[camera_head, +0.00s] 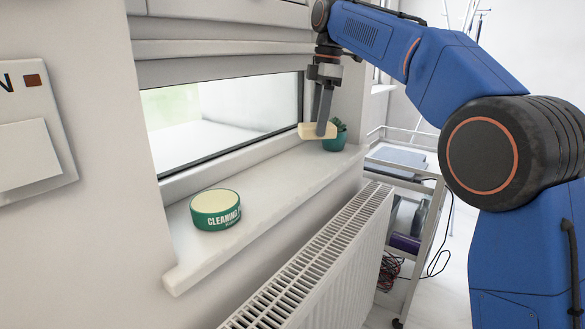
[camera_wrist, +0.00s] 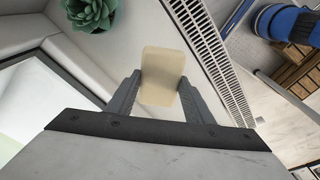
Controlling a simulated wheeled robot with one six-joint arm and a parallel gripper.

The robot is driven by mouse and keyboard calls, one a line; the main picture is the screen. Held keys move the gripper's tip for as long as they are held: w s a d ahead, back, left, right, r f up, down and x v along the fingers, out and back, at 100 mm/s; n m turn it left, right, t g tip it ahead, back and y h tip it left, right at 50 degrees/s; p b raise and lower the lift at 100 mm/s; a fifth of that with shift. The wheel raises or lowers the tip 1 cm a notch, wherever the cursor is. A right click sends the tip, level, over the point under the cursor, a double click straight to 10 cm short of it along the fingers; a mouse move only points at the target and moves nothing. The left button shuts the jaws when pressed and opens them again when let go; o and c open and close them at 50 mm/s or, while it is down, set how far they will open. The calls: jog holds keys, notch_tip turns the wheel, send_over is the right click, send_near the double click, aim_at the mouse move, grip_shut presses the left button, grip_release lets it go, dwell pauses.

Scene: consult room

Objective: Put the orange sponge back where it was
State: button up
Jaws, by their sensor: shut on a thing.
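My gripper (camera_head: 324,128) is shut on a pale yellow, block-shaped sponge (camera_head: 309,132); it looks cream rather than orange. It holds the sponge at the far end of the white windowsill (camera_head: 270,180), just left of the potted plant. I cannot tell if the sponge touches the sill. In the wrist view, the sponge (camera_wrist: 162,68) sits between the two fingers of my gripper (camera_wrist: 160,80).
A green potted succulent (camera_head: 335,139) stands close to the sponge; it also shows in the wrist view (camera_wrist: 92,12). A green tin (camera_head: 215,210) is on the near sill. A radiator (camera_head: 318,260) is below, a trolley (camera_head: 410,170) beyond. The middle sill is clear.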

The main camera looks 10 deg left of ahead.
jog(key=s+a+r, duration=0.1)
jog(key=s+a, duration=0.4)
jog(key=s, duration=0.4)
jog(key=s+a+r, duration=0.1)
jog(key=s+a, duration=0.3)
jog(key=s, duration=0.6)
jog(key=shift+s+a+f, duration=0.1)
jog(key=shift+a+f, duration=0.05)
jog(key=shift+f, duration=2.3)
jog(key=shift+s+a+f, duration=0.1)
jog(key=shift+a+f, duration=0.05)
jog(key=shift+f, duration=2.3)
jog(key=shift+f, duration=0.1)
jog(key=o, duration=1.2)
notch_tip(320, 180, up, 12)
jog(key=d, duration=0.1)
jog(key=shift+w+d, duration=0.2)
jog(key=shift+w, duration=0.1)
